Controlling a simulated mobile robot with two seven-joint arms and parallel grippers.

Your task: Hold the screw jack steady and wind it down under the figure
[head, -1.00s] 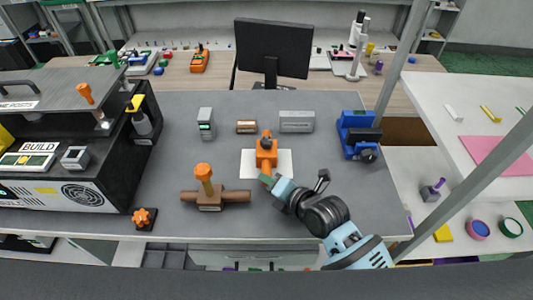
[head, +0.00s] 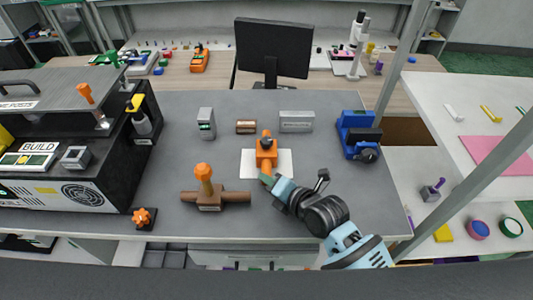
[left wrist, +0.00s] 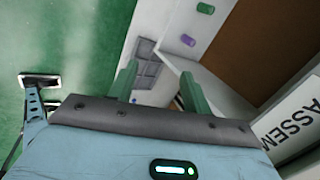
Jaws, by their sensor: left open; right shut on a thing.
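An orange device that looks like the screw jack (head: 266,153) stands on a white sheet (head: 285,170) in the middle of the grey table in the head view. My right gripper (head: 267,180) reaches it from the lower right and is shut on its near orange part; the fingers hide exactly where they grip. A small grey upright box (head: 206,124) with a greenish display stands behind and left of the jack; its figure is too small to read. My left gripper (left wrist: 158,88) shows only in the left wrist view, open and empty, away from the jack.
A brown pipe valve with an orange handle (head: 208,196) lies left of my right gripper. A blue vise-like device (head: 358,135) stands at the right. A brown block (head: 246,127) and a grey box (head: 297,121) are behind the jack. A black machine (head: 80,150) fills the left.

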